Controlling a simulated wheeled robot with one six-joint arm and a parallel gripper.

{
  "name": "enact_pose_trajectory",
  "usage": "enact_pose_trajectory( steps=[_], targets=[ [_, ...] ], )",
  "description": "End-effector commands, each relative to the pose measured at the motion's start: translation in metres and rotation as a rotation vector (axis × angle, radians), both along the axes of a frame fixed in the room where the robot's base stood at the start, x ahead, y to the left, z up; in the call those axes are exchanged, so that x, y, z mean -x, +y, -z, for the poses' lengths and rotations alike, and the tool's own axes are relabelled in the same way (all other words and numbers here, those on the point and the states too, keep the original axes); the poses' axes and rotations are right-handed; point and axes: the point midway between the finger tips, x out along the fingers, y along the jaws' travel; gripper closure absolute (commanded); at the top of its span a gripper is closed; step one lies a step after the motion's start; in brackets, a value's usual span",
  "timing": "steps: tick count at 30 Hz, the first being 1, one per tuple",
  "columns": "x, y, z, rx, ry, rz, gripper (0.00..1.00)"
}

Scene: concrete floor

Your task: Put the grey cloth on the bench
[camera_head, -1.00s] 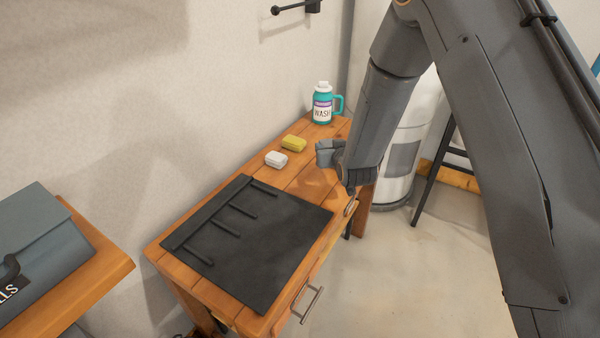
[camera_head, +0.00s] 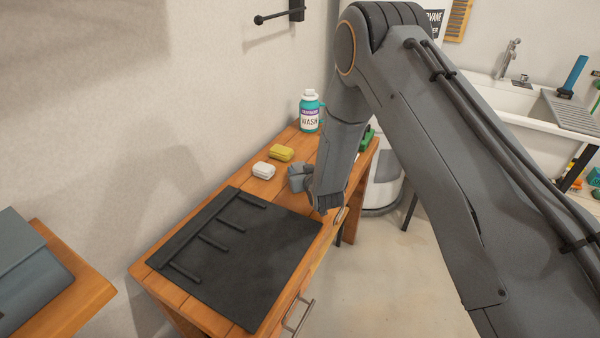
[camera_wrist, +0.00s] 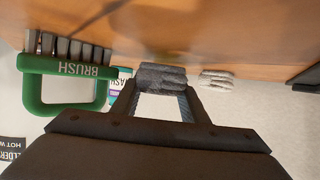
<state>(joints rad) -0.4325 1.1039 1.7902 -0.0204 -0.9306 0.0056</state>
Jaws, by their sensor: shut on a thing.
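In the wrist view, the cloth (camera_wrist: 162,77) sits between the two fingertips (camera_wrist: 162,90), close to the wood. I cannot tell whether it touches the bench top.
A black mat with loops (camera_head: 235,250) covers the bench's near part. A green brush (camera_wrist: 35,90) shows beside the gripper. A sink (camera_head: 510,95) is at right.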

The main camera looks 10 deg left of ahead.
Motion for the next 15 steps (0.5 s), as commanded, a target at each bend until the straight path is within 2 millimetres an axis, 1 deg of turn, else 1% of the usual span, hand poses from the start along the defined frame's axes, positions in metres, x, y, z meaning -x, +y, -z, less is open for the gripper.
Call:
enact_pose_trajectory(
  steps=[1, 3, 15],
  targets=[
    [0.0005, -0.0002, 0.0054, 0.0, 0.001, 0.0, 0.81],
    [0.0003, -0.0003, 0.0101, 0.0, 0.0, 0.0, 0.81],
    [-0.0002, -0.0001, 0.0147, 0.0, -0.001, 0.0, 0.81]
  ],
)
